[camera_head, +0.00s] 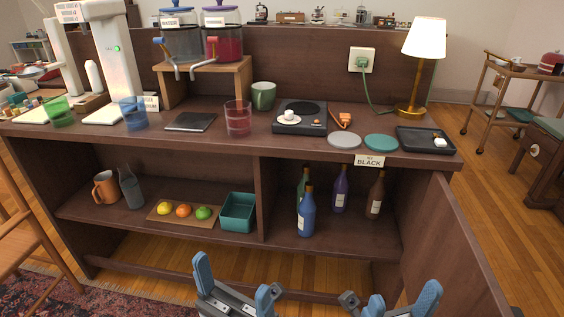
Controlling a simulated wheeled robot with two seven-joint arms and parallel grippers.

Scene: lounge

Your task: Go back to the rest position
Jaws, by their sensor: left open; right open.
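My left gripper (236,289) is at the bottom middle of the head view, with its blue-tipped fingers spread and nothing between them. My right gripper (392,303) is to its right at the bottom edge, also spread and empty. Both are in front of the wooden counter (334,155), lower in the picture than its shelf, and touch none of the objects on it. The lower parts of both grippers are cut off by the frame's bottom edge.
The counter's shelf holds several bottles (307,220), a teal bin (238,212) and a fruit board (161,211). On top stand a lamp (424,40), a pink-red glass (238,118) and drink dispensers (223,35). A wooden chair (38,225) is at left. Floor shows beneath the shelf.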

